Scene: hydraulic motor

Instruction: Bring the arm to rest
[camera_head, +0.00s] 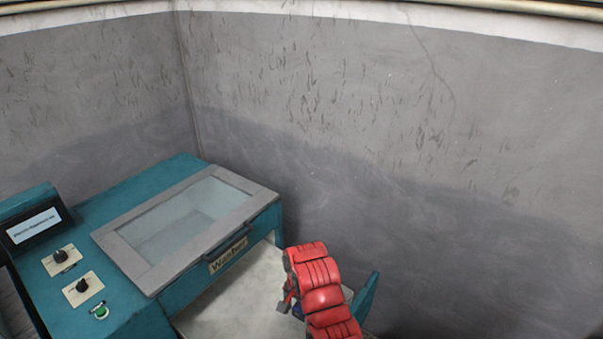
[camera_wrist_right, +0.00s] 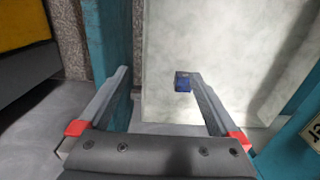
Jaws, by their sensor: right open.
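My right arm, with red segmented covers, comes up from the bottom of the head view beside the washer. My right gripper (camera_wrist_right: 154,77) shows in the right wrist view with its two grey fingers apart. Nothing is seen held between them. A small blue piece shows at the tip of the right-hand finger. In the head view the gripper is mostly hidden by the arm. My left arm and gripper are not in view.
A teal washer (camera_head: 172,290) with a closed glass lid (camera_head: 190,217), knobs and a small screen stands at the left. A pale surface (camera_head: 240,300) lies in front of it, close to my right arm. Grey walls (camera_head: 400,130) stand behind.

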